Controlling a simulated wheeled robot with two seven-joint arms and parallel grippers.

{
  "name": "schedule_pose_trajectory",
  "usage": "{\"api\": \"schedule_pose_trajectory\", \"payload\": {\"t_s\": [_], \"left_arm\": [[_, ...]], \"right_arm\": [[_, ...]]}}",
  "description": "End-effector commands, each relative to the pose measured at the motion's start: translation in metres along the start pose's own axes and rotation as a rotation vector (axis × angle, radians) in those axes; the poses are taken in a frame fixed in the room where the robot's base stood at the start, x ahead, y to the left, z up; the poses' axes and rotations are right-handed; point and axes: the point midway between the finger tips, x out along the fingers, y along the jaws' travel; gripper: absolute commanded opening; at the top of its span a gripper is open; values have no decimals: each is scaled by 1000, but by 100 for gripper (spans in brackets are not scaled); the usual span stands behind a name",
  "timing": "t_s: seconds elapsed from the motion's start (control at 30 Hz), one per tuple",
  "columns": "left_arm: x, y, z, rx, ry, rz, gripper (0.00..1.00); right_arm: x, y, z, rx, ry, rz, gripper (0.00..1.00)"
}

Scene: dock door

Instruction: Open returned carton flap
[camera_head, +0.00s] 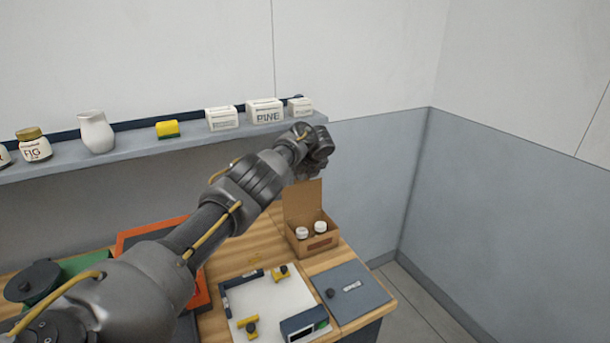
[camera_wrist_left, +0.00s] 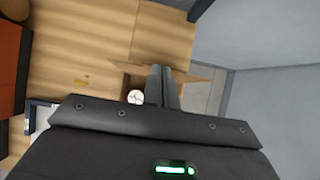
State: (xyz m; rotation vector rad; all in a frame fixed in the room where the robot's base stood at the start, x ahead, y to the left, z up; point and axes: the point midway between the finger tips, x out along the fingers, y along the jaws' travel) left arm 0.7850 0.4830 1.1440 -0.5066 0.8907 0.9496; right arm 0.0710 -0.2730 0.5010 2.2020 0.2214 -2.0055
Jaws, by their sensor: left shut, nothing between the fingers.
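The brown carton (camera_head: 298,244) stands on the wooden bench near its right end. Its flap (camera_head: 303,202) stands roughly upright at the back, and the top is open. Two white-lidded jars (camera_head: 320,227) show inside. My left gripper (camera_head: 308,172) is over the carton, just above and behind the flap's top edge. In the left wrist view its fingers (camera_wrist_left: 164,84) are together and empty, in front of the carton's flap (camera_wrist_left: 190,72). They hide part of the carton, and one white lid (camera_wrist_left: 135,97) shows beside them. I cannot tell whether the fingers touch the flap. My right gripper is out of view.
A wall shelf (camera_head: 190,140) above the bench carries small white boxes (camera_head: 264,111), a yellow sponge (camera_head: 167,129), a white jug (camera_head: 96,132) and a jar (camera_head: 33,145). A white board (camera_head: 268,300) and a grey-blue panel (camera_head: 352,300) lie before the carton. A wall closes the right side.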

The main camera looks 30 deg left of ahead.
Motion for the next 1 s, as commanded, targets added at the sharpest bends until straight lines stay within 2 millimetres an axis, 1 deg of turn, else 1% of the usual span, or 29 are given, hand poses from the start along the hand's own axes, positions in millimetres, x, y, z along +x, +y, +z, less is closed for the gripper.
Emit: {"api": "schedule_pose_trajectory", "payload": {"t_s": [0.47,0.8,1.0], "left_arm": [[-1,0,0,0,0,-1,0],[-12,2,9,-2,0,0,0],[-13,1,10,-2,0,0,0]], "right_arm": [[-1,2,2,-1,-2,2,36],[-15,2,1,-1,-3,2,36],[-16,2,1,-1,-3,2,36]]}}
